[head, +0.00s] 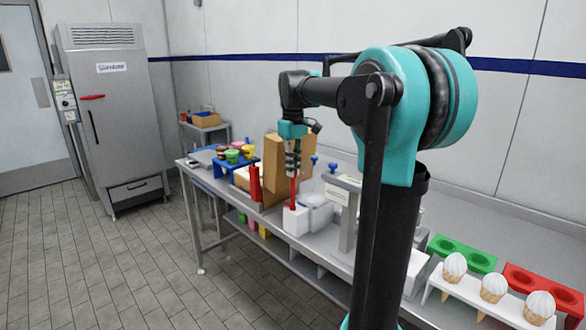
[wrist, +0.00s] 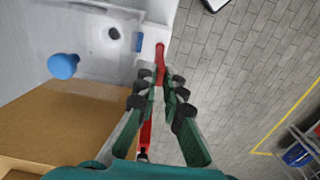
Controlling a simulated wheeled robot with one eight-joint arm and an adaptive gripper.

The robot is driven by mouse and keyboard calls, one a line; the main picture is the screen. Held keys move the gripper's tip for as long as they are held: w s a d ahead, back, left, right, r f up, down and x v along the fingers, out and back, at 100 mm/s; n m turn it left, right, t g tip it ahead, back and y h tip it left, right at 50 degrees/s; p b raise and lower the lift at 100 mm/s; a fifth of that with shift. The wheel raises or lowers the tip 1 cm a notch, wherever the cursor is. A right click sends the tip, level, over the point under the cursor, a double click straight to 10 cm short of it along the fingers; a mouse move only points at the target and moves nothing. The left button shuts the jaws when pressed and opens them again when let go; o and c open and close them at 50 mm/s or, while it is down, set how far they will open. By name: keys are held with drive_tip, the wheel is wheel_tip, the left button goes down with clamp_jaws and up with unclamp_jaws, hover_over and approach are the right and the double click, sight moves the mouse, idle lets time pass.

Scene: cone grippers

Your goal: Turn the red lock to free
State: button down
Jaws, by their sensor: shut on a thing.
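My gripper (head: 293,160) points down over the front part of the steel counter. Its dark fingers are shut on a slim red rod (head: 294,190), which stands upright above a white block (head: 296,219). In the wrist view the red rod (wrist: 160,65) shows at and beyond my fingertips (wrist: 161,82). I cannot tell whether this rod carries the lock or is the lock. A second upright red piece (head: 255,184) stands to the left at the counter's front edge.
A brown box (head: 274,175) stands close behind my gripper, with blue knobs (head: 333,167) to its right. Coloured cups (head: 232,156) sit at the counter's left end. White-topped cones (head: 493,287) stand at the right. The floor (head: 130,260) in front is clear.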

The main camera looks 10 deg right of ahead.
idle(0.3)
drive_tip(key=c, duration=1.6)
unclamp_jaws()
drive_tip(key=shift+c, duration=0.2)
wheel_tip(320, 180, up, 12)
